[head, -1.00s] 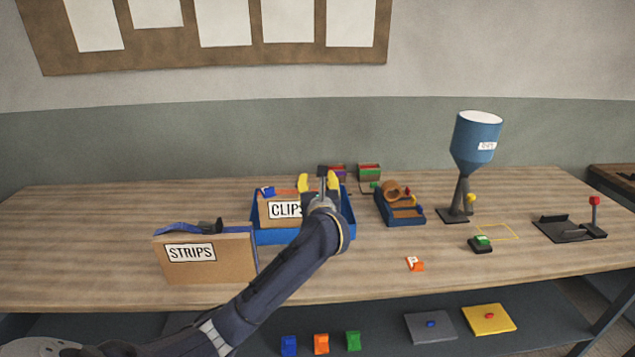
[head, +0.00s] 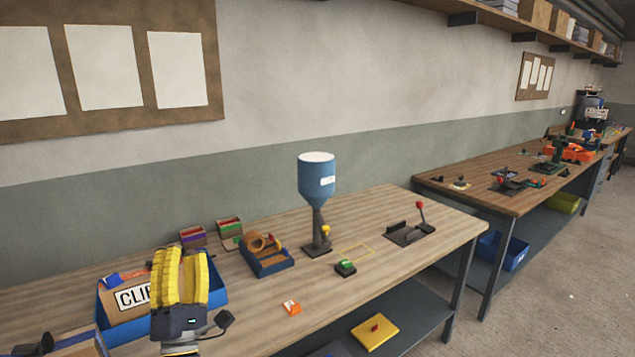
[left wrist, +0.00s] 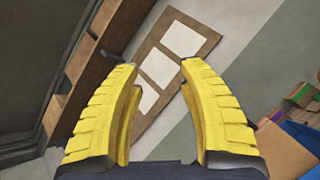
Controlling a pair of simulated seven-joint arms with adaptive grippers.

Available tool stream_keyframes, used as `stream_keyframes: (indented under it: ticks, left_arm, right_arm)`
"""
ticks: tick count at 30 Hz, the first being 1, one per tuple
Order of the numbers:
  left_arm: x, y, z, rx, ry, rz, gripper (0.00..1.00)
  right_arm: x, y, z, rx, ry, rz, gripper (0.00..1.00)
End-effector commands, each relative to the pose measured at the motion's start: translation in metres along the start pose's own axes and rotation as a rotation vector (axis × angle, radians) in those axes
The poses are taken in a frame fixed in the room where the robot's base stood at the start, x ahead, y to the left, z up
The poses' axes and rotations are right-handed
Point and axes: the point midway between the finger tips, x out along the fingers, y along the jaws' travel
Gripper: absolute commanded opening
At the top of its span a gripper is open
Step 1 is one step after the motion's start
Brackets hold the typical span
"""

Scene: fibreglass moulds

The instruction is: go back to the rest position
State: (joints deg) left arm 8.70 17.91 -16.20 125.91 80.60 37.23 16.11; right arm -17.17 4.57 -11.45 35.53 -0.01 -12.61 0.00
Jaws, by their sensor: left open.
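My left gripper (head: 180,280) is raised in front of the blue CLIPS bin (head: 215,285) in the head view, its yellow fingers pointing up and hiding part of the bin. In the left wrist view its two fingers (left wrist: 160,110) stand apart with nothing between them. That view looks past them to the wall and the pinned board (left wrist: 168,60). My right gripper is in neither view.
A second bench (head: 470,190) stands to the right. The bench's front right is mostly clear.

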Motion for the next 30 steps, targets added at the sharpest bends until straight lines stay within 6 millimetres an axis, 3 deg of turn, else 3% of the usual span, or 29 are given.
stream_keyframes:
  ticks: [3,9,15,20,23,27,30]
  left_arm:
    - [-0.030,-0.007,0.035,0.228,-0.162,-0.031,0.40]
    - [-0.089,-0.039,0.080,0.629,-0.432,-0.116,0.40]
    - [-0.160,-0.086,0.092,1.030,-0.697,-0.256,0.40]
    - [-0.224,-0.122,0.074,1.341,-0.912,-0.411,0.40]
    - [-0.266,-0.138,0.050,1.528,-1.050,-0.531,0.40]
    - [-0.325,-0.146,0.003,1.769,-1.246,-0.731,0.40]
    - [-0.361,-0.139,-0.033,1.913,-1.376,-0.883,0.40]
  right_arm:
    - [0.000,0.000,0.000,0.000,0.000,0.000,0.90]
    - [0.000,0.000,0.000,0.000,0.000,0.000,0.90]
    - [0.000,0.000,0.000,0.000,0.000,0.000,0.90]
    - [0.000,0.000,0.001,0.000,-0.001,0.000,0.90]
    - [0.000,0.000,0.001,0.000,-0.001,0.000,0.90]
    - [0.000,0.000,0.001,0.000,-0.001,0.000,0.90]
    - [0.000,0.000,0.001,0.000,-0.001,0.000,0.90]
